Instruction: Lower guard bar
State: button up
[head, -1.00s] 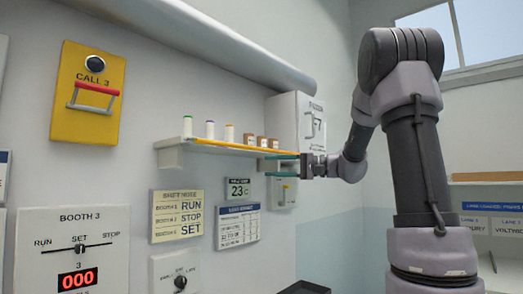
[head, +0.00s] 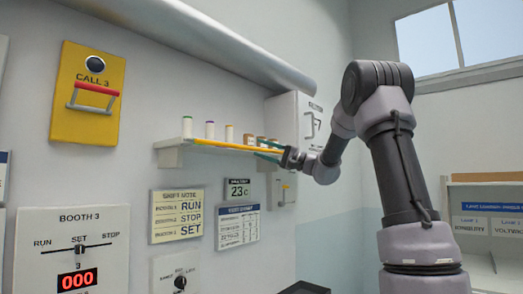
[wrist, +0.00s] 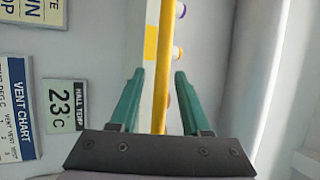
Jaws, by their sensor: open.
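The guard bar appears to be the long yellow bar (head: 222,145) along the front edge of the wall shelf (head: 170,156). My gripper (head: 258,148) is at the bar's right end with its green fingers apart. In the wrist view the yellow bar (wrist: 163,60) runs between the two open fingers of my gripper (wrist: 160,75), one on each side. I cannot tell whether either finger touches it. The bar's far right end is hidden behind my gripper in the head view.
A temperature display (head: 238,188) and a chart (head: 238,226) hang below.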

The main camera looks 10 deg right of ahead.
jog(key=shift+w+a+r, duration=0.1)
jog(key=shift+w+a, duration=0.05)
jog(key=shift+a, duration=0.15)
grip_shut()
dwell(1.3)
